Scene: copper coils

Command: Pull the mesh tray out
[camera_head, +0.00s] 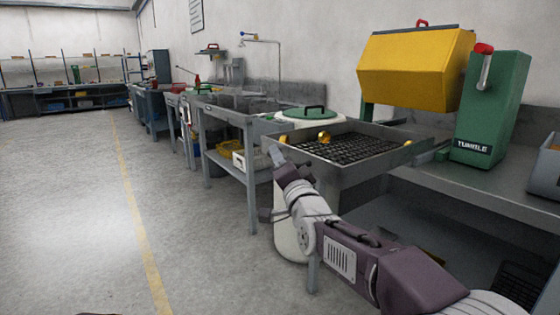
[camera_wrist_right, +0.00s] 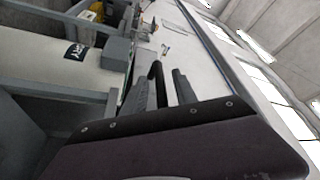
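The black mesh tray (camera_head: 357,149) sits level inside a grey sheet-metal box (camera_head: 365,175) on the bench at the right of the head view. My right gripper (camera_head: 274,153) is at the box's left end, close to its near left corner; I cannot tell if they touch. In the right wrist view the dark fingers (camera_wrist_right: 166,88) stand apart, with a black curved piece near the left finger. I cannot tell whether it is part of the gripper or something between the fingers. My left gripper is not in view.
A yellow hopper (camera_head: 415,67) and a green housing marked TUMBLE (camera_head: 490,110) stand behind and right of the box. A round green-and-white lid (camera_head: 308,117) is behind. A grey bench (camera_head: 235,113) stands to the left. The floor (camera_head: 80,210) at left is clear.

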